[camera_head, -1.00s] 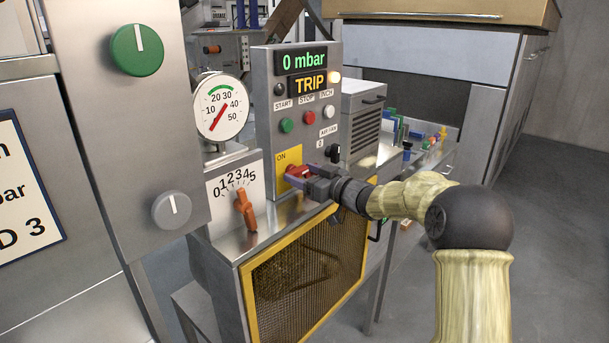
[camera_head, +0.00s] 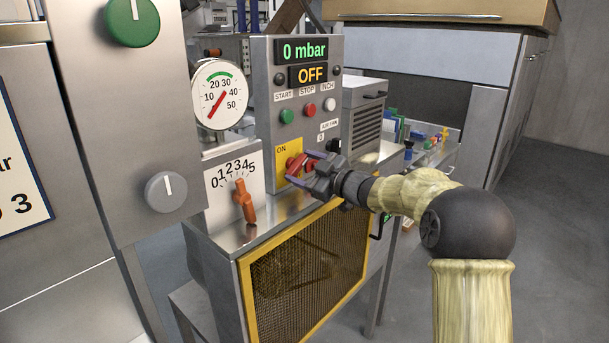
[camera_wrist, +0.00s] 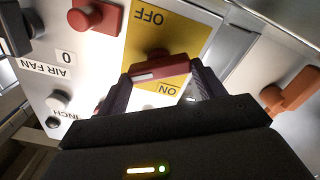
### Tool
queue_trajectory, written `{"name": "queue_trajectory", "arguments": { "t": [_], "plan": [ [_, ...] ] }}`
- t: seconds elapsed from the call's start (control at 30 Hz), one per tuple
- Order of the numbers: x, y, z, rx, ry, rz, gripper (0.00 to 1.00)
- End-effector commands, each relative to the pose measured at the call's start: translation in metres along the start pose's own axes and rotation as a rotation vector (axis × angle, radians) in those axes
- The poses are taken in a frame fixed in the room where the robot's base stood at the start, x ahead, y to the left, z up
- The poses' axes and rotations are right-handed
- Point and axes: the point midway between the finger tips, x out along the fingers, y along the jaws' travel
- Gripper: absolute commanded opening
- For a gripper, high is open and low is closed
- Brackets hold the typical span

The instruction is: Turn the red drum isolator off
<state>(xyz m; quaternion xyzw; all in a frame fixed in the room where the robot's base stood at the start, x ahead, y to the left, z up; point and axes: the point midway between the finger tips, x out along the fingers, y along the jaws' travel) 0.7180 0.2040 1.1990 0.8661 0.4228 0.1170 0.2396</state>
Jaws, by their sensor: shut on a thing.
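The red drum isolator (camera_head: 297,165) sits on a yellow plate (camera_head: 283,152) on the front of the steel control panel. In the wrist view its red handle (camera_wrist: 160,67) lies between my two fingers, with OFF at one end of the plate and ON at the other. My gripper (camera_head: 312,172) is shut on this handle, its fingers tilted in the head view. The panel's lower display (camera_head: 311,75) reads OFF and the upper one (camera_head: 303,53) reads 0 mbar. My gripper's fingers also show in the wrist view (camera_wrist: 158,84).
Green start (camera_head: 287,116) and red stop (camera_head: 310,109) buttons are above the isolator. An orange lever (camera_head: 244,203) on a 0 to 5 scale is to its left, below a round gauge (camera_head: 219,95). A yellow-framed mesh guard (camera_head: 310,275) is below.

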Motion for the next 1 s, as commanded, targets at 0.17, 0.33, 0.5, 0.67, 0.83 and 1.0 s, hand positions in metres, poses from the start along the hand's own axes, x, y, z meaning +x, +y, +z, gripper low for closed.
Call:
{"name": "queue_trajectory", "arguments": {
  "t": [0.17,0.33,0.5,0.67,0.83,1.0],
  "plan": [
    [-0.0003,-0.0028,0.0037,-0.171,0.0,0.001,0.45],
    [0.0,-0.0041,0.0039,-0.332,0.0,0.0,0.45],
    [-0.0002,-0.0045,0.0044,-0.494,0.0,0.001,0.45],
    [-0.0001,-0.0055,0.0053,-0.645,-0.001,0.0,0.45],
    [-0.0003,-0.0059,0.0055,-0.797,-0.001,-0.001,0.45],
    [-0.0002,-0.0059,0.0053,-0.917,-0.001,-0.001,0.45]
  ]
}}
